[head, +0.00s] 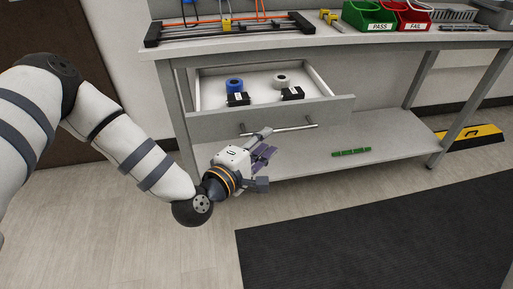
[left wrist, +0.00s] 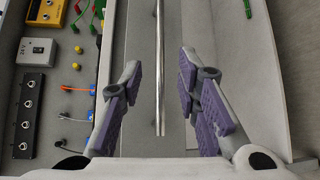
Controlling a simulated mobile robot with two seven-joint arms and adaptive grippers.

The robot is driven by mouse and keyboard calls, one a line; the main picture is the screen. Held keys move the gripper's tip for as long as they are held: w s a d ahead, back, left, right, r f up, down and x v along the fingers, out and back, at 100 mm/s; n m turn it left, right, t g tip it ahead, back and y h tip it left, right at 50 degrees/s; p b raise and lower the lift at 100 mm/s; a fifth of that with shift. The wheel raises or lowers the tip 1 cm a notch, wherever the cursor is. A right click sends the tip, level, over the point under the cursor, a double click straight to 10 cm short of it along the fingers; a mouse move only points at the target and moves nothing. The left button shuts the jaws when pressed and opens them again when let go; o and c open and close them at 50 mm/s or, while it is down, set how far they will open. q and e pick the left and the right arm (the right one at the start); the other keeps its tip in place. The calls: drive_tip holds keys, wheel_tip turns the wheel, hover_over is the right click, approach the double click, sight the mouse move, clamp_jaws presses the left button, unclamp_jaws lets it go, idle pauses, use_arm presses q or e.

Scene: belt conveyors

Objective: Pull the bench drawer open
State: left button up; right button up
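The bench drawer (head: 215,122) is pulled out, with its inside showing under the bench top. Its metal bar handle (head: 290,127) runs along the drawer front and also shows in the left wrist view (left wrist: 160,40). My left gripper (head: 265,158) is in front of the drawer, near the handle's left part. Its purple-padded fingers are spread. In the left wrist view, the handle lies between the open fingers (left wrist: 160,88), with gaps on both sides. My right gripper is not in view.
The drawer holds blue tape (head: 234,85), pale tape (head: 281,81) and black boxes (head: 292,93). A green item (head: 351,152) lies on the lower shelf (head: 395,140). Bins (head: 369,16) stand on the bench top.

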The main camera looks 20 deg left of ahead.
use_arm(q)
drive_tip(key=v, duration=0.5)
